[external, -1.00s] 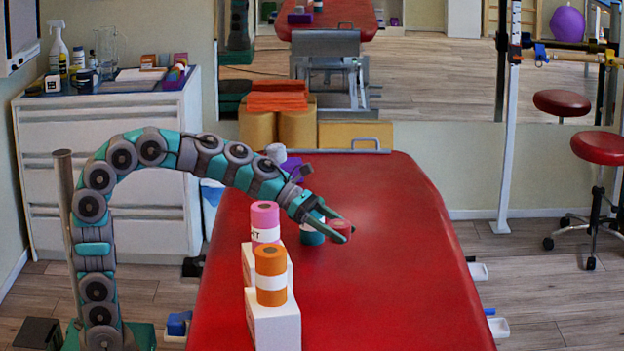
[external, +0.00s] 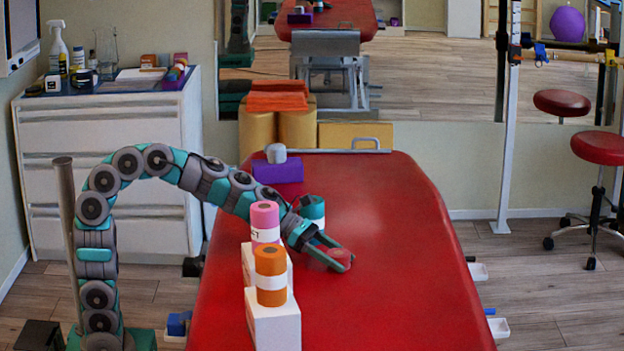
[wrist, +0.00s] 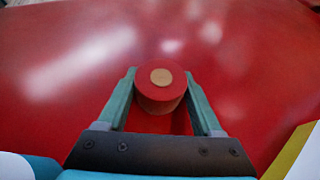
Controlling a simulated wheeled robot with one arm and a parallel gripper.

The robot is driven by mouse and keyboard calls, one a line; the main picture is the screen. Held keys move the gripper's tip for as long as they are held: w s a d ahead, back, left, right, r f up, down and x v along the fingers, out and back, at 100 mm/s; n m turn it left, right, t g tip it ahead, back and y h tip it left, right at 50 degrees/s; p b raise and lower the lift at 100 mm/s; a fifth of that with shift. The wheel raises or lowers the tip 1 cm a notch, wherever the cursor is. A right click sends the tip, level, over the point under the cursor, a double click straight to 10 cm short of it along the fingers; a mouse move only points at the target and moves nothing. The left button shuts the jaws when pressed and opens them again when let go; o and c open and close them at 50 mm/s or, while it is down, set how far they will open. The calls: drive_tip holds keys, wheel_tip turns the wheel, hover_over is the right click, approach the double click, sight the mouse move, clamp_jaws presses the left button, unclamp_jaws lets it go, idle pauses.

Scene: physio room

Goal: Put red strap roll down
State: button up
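The red strap roll (external: 339,259) is a short red cylinder with a tan core. In the wrist view the roll (wrist: 160,88) sits upright between my two fingertips, with a finger against each side. My gripper (external: 336,262) is shut on it, low over the red treatment table (external: 390,300). The roll is at or very near the table surface; its contact with the red top is hard to make out. In the wrist view my gripper (wrist: 159,80) hides none of the roll's top.
Left of my gripper, a pink roll (external: 265,220) and an orange roll (external: 271,275) stand on white boxes (external: 274,325). A teal roll (external: 313,209) stands just behind my gripper. A purple block (external: 278,171) lies at the table's far end. The table's right side is clear.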

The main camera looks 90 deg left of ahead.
drive_tip(key=o, duration=0.5)
drive_tip(key=shift+r, duration=0.15)
drive_tip(key=p+v, duration=0.1)
drive_tip(key=v, duration=1.1)
drive_tip(key=shift+r+p, duration=0.1)
drive_tip(key=shift+p, duration=0.2)
